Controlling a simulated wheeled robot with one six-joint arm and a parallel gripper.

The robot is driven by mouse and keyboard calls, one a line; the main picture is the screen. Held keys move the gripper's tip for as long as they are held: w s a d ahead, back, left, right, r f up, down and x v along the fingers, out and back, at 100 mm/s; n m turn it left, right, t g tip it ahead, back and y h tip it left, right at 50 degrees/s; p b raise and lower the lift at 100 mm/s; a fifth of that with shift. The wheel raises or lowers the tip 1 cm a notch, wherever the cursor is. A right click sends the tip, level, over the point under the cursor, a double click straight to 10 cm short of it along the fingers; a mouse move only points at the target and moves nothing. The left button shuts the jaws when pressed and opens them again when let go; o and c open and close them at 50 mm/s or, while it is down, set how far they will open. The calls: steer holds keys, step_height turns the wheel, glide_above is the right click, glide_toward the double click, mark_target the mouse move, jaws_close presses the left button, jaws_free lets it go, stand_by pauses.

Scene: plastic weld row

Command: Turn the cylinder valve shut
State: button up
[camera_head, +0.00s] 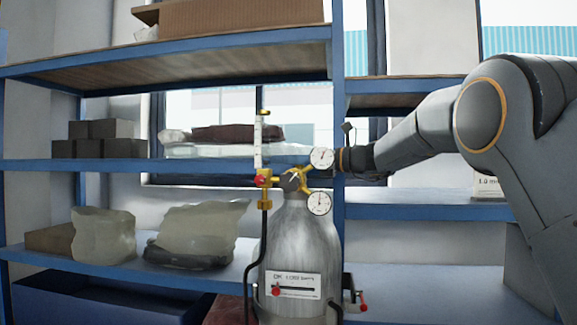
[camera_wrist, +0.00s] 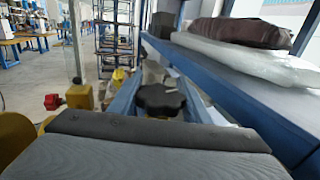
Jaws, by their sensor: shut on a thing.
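The grey gas cylinder (camera_head: 300,240) stands upright in front of the blue shelving in the head view. A brass valve and regulator with two round gauges (camera_head: 321,158) sit on its top. The valve's dark handwheel (camera_head: 292,182) is small in the head view; in the wrist view it is a black lobed knob (camera_wrist: 162,101) at the middle. My gripper (camera_head: 303,176) reaches in from the right at valve height and is shut on the handwheel. The gauges and brass fittings partly hide its fingers in the head view. A large dark block fills the bottom of the wrist view.
Blue shelves (camera_head: 140,165) stand close behind and left of the cylinder, with grey boxes (camera_head: 100,138) and wrapped bags (camera_head: 200,230). A black hose (camera_head: 263,240) hangs down the cylinder's left side. Open floor (camera_wrist: 50,75) shows at left in the wrist view.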

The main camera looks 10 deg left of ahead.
steer(key=shift+w+r+m+t, duration=0.15)
steer(key=shift+m+t, duration=0.25)
steer(key=shift+t, duration=0.3)
steer(key=o, duration=1)
steer(key=shift+o, duration=0.2)
step_height(320, 180, up, 10)
steer(key=b, duration=0.2)
